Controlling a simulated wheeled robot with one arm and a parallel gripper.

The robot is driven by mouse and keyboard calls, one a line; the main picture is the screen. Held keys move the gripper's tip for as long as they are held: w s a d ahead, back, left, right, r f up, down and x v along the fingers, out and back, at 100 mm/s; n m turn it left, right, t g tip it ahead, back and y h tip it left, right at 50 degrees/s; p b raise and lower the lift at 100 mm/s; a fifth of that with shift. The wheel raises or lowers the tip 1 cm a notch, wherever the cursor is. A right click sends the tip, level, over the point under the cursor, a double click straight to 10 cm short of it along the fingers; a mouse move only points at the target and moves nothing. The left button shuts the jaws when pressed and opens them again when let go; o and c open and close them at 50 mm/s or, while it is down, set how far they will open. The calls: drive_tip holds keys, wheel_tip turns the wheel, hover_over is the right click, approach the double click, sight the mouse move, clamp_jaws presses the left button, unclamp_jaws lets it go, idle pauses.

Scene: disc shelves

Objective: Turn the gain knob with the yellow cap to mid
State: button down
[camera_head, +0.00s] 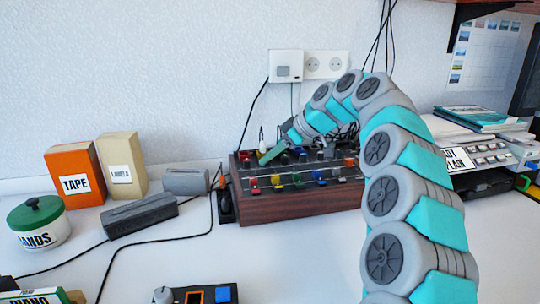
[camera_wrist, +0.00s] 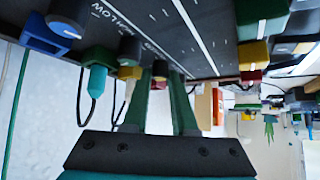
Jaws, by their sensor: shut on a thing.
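The mixer panel (camera_head: 300,207) is a dark box with wooden sides and rows of coloured knobs; it also fills the top of the wrist view (camera_wrist: 205,25). My gripper (camera_head: 266,157) reaches down to its back left part. A yellow part (camera_wrist: 129,73) shows just left of the fingers. Knobs with yellow parts stand along the front row.
Beside the fingers in the wrist view are a teal plug (camera_wrist: 97,80) and a blue-based knob (camera_wrist: 45,35). In the head view a grey block (camera_head: 140,215), an orange TAPE box (camera_head: 74,175) and cables lie left.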

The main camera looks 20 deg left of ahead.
drive_tip(key=shift+n+g, duration=0.6)
idle(0.3)
drive_tip(key=c, duration=0.7)
unclamp_jaws()
drive_tip(key=shift+s+m+t, duration=0.1)
drive_tip(key=shift+m+t, duration=0.3)
drive_tip(key=shift+t, duration=0.1)
